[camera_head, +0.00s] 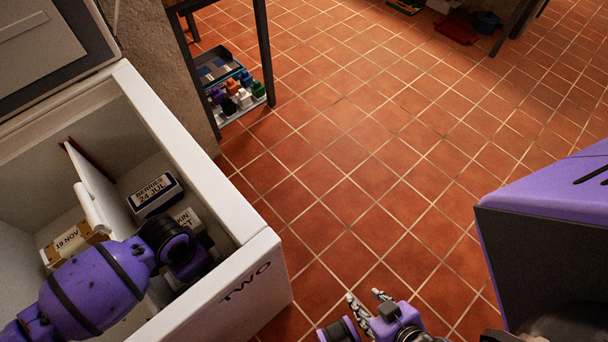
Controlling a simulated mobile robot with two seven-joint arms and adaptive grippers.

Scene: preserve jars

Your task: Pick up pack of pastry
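No label that I can read says pastry. In the white chest freezer (262,262) marked TWO lies a brown-edged pack (68,240) whose readable label part says 18 NOV; my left arm covers part of it. A box labelled BERRIES 24 JUL (155,195) lies to its right, across a white divider (98,190). Another white box (188,218), its label partly hidden, sits below the berries. My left gripper (188,258) reaches down inside the freezer; its fingertips are hidden. My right gripper (367,300) is open and empty over the floor, right of the freezer.
The freezer lid (45,45) stands raised at upper left. A small table (262,55) with a tray of coloured items (235,92) beneath it stands behind. The tiled floor (390,150) is clear in the middle. A red tray (457,28) and a blue bowl (487,20) lie far back.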

